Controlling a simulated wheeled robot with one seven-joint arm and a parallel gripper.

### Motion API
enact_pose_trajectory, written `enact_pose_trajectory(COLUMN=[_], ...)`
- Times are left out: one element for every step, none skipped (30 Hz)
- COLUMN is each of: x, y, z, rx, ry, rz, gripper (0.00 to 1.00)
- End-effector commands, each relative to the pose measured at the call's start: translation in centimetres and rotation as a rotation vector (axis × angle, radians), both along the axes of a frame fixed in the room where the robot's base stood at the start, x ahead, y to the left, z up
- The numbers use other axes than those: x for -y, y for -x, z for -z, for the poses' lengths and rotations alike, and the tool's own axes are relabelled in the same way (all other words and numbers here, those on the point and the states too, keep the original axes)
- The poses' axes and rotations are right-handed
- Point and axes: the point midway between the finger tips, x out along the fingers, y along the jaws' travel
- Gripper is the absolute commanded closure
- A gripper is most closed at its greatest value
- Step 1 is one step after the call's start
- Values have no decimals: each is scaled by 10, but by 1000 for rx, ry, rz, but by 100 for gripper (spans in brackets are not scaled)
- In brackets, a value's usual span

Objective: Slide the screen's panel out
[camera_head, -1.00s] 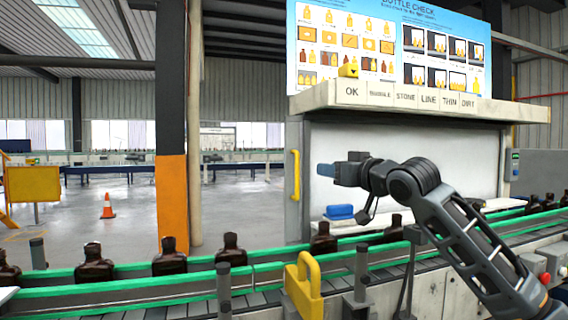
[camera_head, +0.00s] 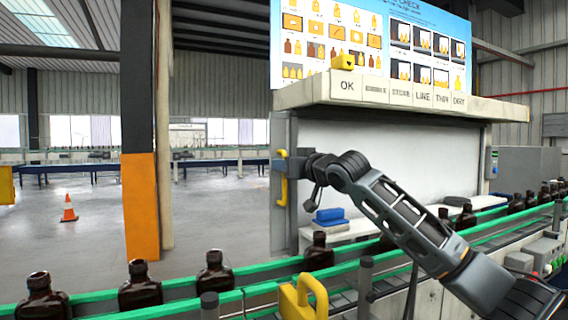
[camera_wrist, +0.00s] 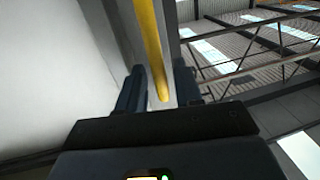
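The screen's panel (camera_head: 281,232) is the upright grey edge at the left of the white inspection booth. A yellow bar handle (camera_head: 282,190) is fixed to it. My gripper (camera_head: 281,163) is at the height of the handle's upper part and hides some of it. In the wrist view, the handle (camera_wrist: 152,40) runs down between the two dark fingers of my gripper (camera_wrist: 160,78). The fingers stand apart, one on each side of it, with narrow gaps showing. A pale flat surface fills the left of the wrist view.
A conveyor with green rails (camera_head: 240,295) carries several amber bottles (camera_head: 139,287) below my arm. A yellow hooped block (camera_head: 303,298) stands at its near side. A blue block (camera_head: 330,216) lies on the booth's ledge. The floor left of the booth is open, with an orange cone (camera_head: 68,208).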

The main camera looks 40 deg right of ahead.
Motion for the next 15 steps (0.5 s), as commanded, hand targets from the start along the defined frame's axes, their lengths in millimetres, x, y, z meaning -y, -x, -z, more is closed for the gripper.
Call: enact_pose_trajectory(x=[1,1,1,1,1,1,1,1,1,1,1,1,1,1,1], y=[-4,-6,-7,-8,-9,-9,-9,-9,-9,-9,-9,-9,-9,-9,-9], z=[-1,-1,0,0,0,0,0,0,0,0,0,0,0,0,0], rx=[0,1,1,1,0,0,0,0,0,0,0,0,1,1,1], ry=[1,1,1,0,0,0,0,0,0,0,0,0,0,0,0], rz=[1,0,0,0,0,0,0,0,0,0,0,0,0,0,0], gripper=[65,65,65,65,65,65,65,65,65,65,65,66,69,72,76])
